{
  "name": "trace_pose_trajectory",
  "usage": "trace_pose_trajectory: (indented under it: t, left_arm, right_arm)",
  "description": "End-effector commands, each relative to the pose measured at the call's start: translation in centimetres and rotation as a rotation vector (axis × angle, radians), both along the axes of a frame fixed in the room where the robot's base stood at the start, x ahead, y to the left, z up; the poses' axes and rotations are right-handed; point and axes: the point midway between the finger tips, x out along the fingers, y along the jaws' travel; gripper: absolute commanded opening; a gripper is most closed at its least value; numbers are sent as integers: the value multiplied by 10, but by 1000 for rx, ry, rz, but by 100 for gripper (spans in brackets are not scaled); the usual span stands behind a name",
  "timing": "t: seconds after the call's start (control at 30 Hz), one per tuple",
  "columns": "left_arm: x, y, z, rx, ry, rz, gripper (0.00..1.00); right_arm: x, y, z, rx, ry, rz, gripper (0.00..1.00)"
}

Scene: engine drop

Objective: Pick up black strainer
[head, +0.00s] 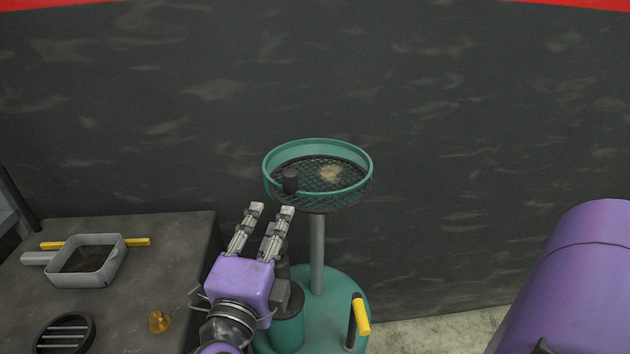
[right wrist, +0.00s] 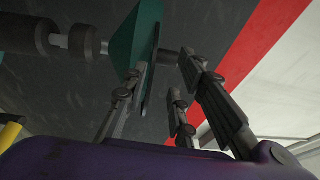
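The black strainer (head: 315,182) is a round dark mesh disc lying inside the teal basin (head: 318,146), with a pale patch on the mesh. A short black knob (head: 290,176) stands upright at its near left edge. My right gripper (head: 272,210) is open, with parallel fingers apart, just in front of and below the near left rim. In the right wrist view, the fingers (right wrist: 160,68) show apart beside the teal cone of the basin (right wrist: 135,42), with a short dark cylinder near the fingertips. Contact cannot be told. My left gripper is not in view.
The basin stands on a grey post (head: 317,250) above a teal base with a yellow-handled lever (head: 361,316). A dark table (head: 175,240) at left holds a grey square pan (head: 88,241), a slotted black disc (head: 64,335) and a small brass part (head: 159,321). A dark wall stands behind.

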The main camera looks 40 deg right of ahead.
Motion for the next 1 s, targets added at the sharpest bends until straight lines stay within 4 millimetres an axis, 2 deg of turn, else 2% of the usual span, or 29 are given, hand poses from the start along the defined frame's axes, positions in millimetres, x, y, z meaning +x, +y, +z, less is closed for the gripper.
trace_pose_trajectory:
  t: [0.17, 0.37, 0.57, 0.7, 0.97, 1.0]
  left_arm:
    - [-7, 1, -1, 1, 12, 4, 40]
    - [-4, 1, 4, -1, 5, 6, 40]
    - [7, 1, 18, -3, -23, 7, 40]
    - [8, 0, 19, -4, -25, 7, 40]
    - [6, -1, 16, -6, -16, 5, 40]
    - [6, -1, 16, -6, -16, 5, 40]
  right_arm:
    - [2, -8, -12, 39, 50, -17, 26]
    - [17, -25, -8, 37, 45, -18, 26]
    - [35, -49, 1, 34, 42, -19, 26]
    - [45, -60, -4, 36, 47, -19, 26]
    - [47, -63, -6, 38, 49, -18, 26]
    - [47, -63, -6, 38, 49, -18, 23]
